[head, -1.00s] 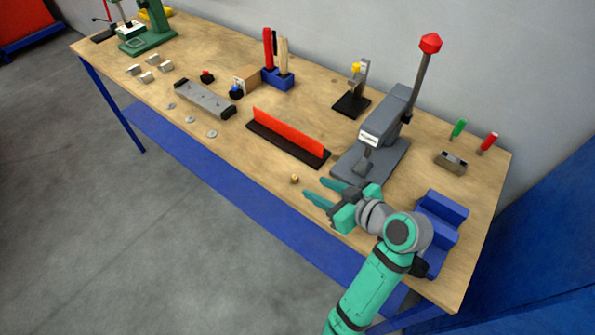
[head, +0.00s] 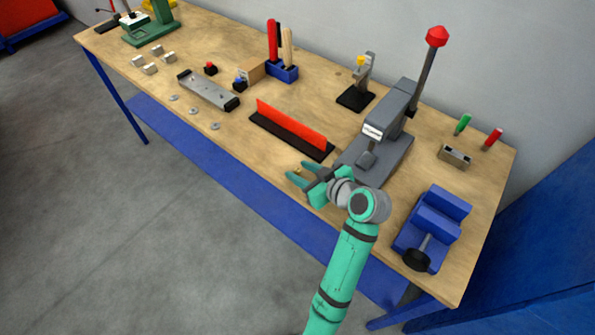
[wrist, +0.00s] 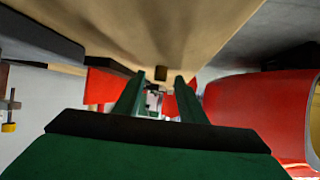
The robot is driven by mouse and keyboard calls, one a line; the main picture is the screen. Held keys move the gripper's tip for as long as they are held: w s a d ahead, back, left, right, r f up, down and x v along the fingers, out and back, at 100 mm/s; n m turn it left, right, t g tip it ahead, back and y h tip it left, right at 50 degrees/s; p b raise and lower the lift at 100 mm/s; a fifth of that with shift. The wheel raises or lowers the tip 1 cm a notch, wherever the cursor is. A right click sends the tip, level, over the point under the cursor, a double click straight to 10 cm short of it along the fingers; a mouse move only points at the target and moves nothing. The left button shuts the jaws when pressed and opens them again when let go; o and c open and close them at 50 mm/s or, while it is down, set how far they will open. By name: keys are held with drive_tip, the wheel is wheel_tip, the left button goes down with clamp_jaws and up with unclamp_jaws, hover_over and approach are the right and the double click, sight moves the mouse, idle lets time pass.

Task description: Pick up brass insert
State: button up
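The brass insert (head: 298,170) is a tiny gold-brown cylinder on the wooden bench top near its front edge. In the wrist view the insert (wrist: 161,73) shows as a small brown block in the gap at the fingertips. My gripper (head: 296,171) is open, with its two green fingers low over the bench on either side of the insert. In the wrist view the gripper (wrist: 160,80) has clear space beside the insert, and I see no finger touching it. How deep the insert sits between the fingers is hard to tell.
A red strip on a black base (head: 290,128) lies just behind the gripper. The grey lever press (head: 382,140) stands to the right, and a blue vise (head: 432,228) sits at the front right. Several grey washers (head: 194,111) lie to the left. The bench's front edge is close.

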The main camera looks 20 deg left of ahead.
clamp_jaws()
drive_tip(key=shift+r, duration=0.1)
